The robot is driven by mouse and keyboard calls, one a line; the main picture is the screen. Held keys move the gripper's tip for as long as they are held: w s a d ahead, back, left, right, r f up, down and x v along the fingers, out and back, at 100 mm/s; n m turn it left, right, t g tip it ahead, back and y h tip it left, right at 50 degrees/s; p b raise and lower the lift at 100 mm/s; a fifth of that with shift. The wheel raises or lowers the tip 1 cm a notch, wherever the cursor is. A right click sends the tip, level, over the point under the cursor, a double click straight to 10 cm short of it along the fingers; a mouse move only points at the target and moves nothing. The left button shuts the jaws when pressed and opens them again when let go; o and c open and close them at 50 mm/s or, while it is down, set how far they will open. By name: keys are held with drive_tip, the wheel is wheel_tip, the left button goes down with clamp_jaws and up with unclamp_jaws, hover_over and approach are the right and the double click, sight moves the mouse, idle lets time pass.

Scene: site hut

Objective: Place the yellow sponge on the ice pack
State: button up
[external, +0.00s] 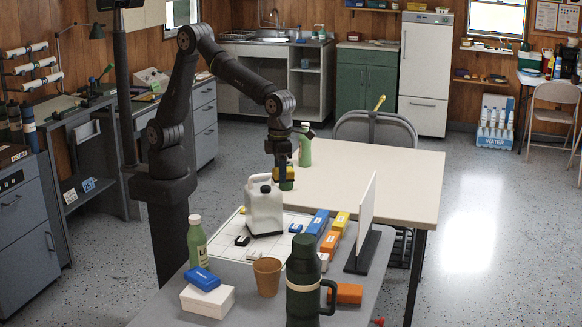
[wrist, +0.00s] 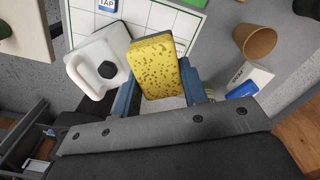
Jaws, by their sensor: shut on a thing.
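My gripper (external: 284,162) is shut on the yellow sponge (wrist: 155,66), which is speckled with darker spots and has a darker edge. The sponge also shows in the external view (external: 291,175), held in the air above and just right of the white jug's top. In the wrist view, the sponge fills the space between the fingers of my gripper (wrist: 158,78). A blue pack (external: 201,279), which looks like the ice pack, lies on a white box at the near left of the grey table. It also shows in the wrist view (wrist: 243,90), right of the sponge and lower down.
The white jug (external: 264,208) stands on a white grid board, close to my gripper. Coloured blocks and an upright white panel (external: 367,213) stand right.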

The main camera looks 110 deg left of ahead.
drive_tip(key=s+d+m, duration=0.3)
drive_tip(key=s+d, duration=0.9)
drive_tip(key=d, duration=0.4)
drive_tip(key=s+d+m, duration=0.3)
drive_tip(key=s+d, duration=0.9)
drive_tip(key=d, duration=0.3)
hover_over(203, 269)
wheel_tip(203, 269, down, 12)
drive_tip(key=shift+w+f, duration=0.1)
drive_tip(key=shift+f, duration=1.95)
drive_tip(key=shift+f, duration=0.15)
drive_tip(key=o, duration=0.9)
drive_tip(key=shift+o, duration=0.2)
